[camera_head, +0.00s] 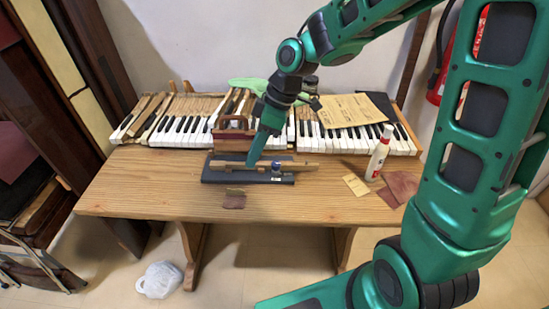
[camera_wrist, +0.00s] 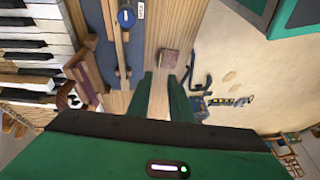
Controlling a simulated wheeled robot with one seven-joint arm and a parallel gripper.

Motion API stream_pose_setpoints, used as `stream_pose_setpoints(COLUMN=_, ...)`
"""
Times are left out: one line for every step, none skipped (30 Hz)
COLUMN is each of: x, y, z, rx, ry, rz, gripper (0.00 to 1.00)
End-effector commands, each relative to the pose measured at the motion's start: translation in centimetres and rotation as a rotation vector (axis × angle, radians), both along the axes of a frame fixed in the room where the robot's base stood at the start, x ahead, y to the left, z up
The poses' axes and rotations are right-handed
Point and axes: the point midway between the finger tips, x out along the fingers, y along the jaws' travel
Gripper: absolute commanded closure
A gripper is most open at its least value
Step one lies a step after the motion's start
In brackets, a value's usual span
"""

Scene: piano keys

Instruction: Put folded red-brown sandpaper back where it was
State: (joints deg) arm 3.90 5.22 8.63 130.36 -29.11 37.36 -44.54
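A small brown piece, which looks like the folded sandpaper (camera_head: 234,200), lies flat near the front edge of the wooden table. It also shows in the wrist view (camera_wrist: 169,58), just beyond my fingertips and apart from them. A larger red-brown sheet (camera_head: 398,187) lies at the table's right side. My gripper (camera_head: 253,162) points down over the dark board, behind and to the right of the small piece. In the wrist view my gripper (camera_wrist: 161,76) is open, with bare wood showing between its fingers.
The dark board (camera_head: 222,178) carries a wooden strip and a blue knob (camera_head: 277,165). A red-brown wooden block (camera_head: 233,135) stands behind it, before the piano keys (camera_head: 180,132). The table's front left is clear.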

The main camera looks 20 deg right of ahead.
Motion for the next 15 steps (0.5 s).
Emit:
stream_pose_setpoints(x=0.0, y=-0.1, z=0.1, rx=0.0, ry=-0.001, rz=0.0, gripper=0.81)
stream_pose_setpoints(x=0.0, y=-0.1, z=0.1, rx=0.0, ry=-0.001, rz=0.0, gripper=0.81)
stream_pose_setpoints(x=0.0, y=-0.1, z=0.1, rx=0.0, ry=0.0, rz=0.0, gripper=0.81)
stream_pose_setpoints(x=0.0, y=-0.1, z=0.1, rx=0.0, ry=0.0, rz=0.0, gripper=0.81)
stream_pose_setpoints(x=0.0, y=-0.1, z=0.1, rx=0.0, ry=0.0, rz=-0.001, gripper=0.81)
stream_pose_setpoints(x=0.0, y=-0.2, z=0.1, rx=-0.003, ry=0.0, rz=-0.005, gripper=0.81)
stream_pose_setpoints(x=-0.1, y=-0.5, z=0.2, rx=-0.007, ry=0.002, rz=-0.014, gripper=0.81)
stream_pose_setpoints(x=-0.1, y=-0.9, z=0.2, rx=-0.015, ry=0.005, rz=-0.031, gripper=0.81)
stream_pose_setpoints(x=-0.3, y=-1.8, z=0.3, rx=-0.032, ry=0.011, rz=-0.065, gripper=0.81)
stream_pose_setpoints(x=-0.5, y=-2.8, z=0.5, rx=-0.046, ry=0.018, rz=-0.101, gripper=0.81)
stream_pose_setpoints(x=-0.7, y=-3.9, z=0.7, rx=-0.065, ry=0.024, rz=-0.146, gripper=0.81)
stream_pose_setpoints(x=-1.2, y=-5.8, z=0.9, rx=-0.094, ry=0.039, rz=-0.221, gripper=0.81)
stream_pose_setpoints(x=-1.7, y=-7.3, z=1.2, rx=-0.119, ry=0.05, rz=-0.287, gripper=0.81)
stream_pose_setpoints(x=-2.3, y=-9.1, z=1.5, rx=-0.143, ry=0.064, rz=-0.362, gripper=0.81)
stream_pose_setpoints(x=-3.4, y=-11.4, z=1.9, rx=-0.175, ry=0.084, rz=-0.468, gripper=0.81)
